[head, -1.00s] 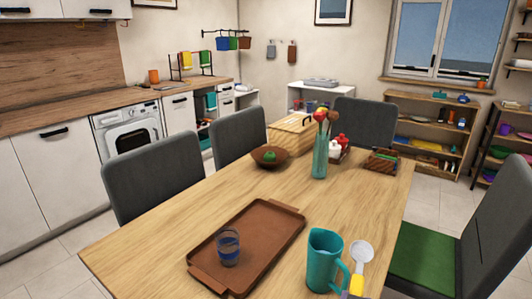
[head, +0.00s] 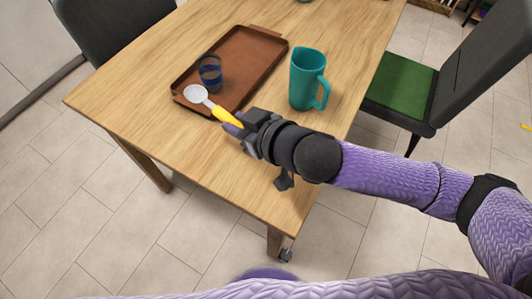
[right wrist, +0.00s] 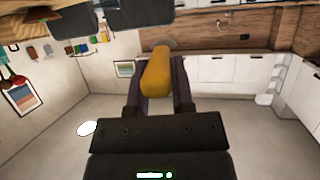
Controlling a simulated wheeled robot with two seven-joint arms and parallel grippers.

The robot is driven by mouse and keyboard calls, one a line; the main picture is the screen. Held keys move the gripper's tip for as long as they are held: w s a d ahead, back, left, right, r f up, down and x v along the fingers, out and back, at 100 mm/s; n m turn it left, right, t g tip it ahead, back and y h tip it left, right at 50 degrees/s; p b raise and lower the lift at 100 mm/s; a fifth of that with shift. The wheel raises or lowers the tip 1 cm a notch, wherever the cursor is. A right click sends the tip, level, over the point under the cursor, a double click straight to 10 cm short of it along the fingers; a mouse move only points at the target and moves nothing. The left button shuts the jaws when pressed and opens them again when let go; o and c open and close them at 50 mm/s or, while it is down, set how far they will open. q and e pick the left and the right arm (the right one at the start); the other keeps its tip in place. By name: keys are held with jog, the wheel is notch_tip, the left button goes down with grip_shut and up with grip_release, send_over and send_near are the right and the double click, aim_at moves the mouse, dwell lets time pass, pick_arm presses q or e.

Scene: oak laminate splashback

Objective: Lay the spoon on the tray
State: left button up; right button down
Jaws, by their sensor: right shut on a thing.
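The spoon has a pale grey bowl and a yellow handle (head: 226,116). My right gripper (head: 236,125) is shut on the handle. In the head view the spoon's bowl appears over the near end of the brown tray (head: 250,55); I cannot tell whether it touches the tray. In the right wrist view the yellow handle (right wrist: 156,75) sits between the two fingers of my right gripper (right wrist: 158,92) and points away from the wrist. The tray lies flat on the wooden table. My left gripper is not in view.
The table (head: 160,112) is bare left and in front of the tray.

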jog(key=d+f+b, duration=0.1)
jog(key=d+f, duration=0.2)
jog(key=d+f+n+g+y, duration=0.1)
jog(key=d+f, duration=0.2)
jog(key=f, duration=0.1)
jog(key=d+f+n+g+b, duration=0.1)
jog(key=d+f, duration=0.2)
jog(key=d, duration=0.1)
jog(key=shift+w+d+f+y+b, duration=0.15)
jog(key=shift+f+y+b, duration=0.1)
jog(key=shift+y+b, duration=0.15)
notch_tip(320, 180, down, 6)
jog(key=b, duration=0.3)
jog(key=shift+r, duration=0.2)
jog(key=shift+f, duration=0.25)
jog(key=c, duration=0.9)
grip_release()
jog(key=shift+c, duration=0.2)
jog(key=o, duration=0.5)
jog(key=shift+c, duration=0.2)
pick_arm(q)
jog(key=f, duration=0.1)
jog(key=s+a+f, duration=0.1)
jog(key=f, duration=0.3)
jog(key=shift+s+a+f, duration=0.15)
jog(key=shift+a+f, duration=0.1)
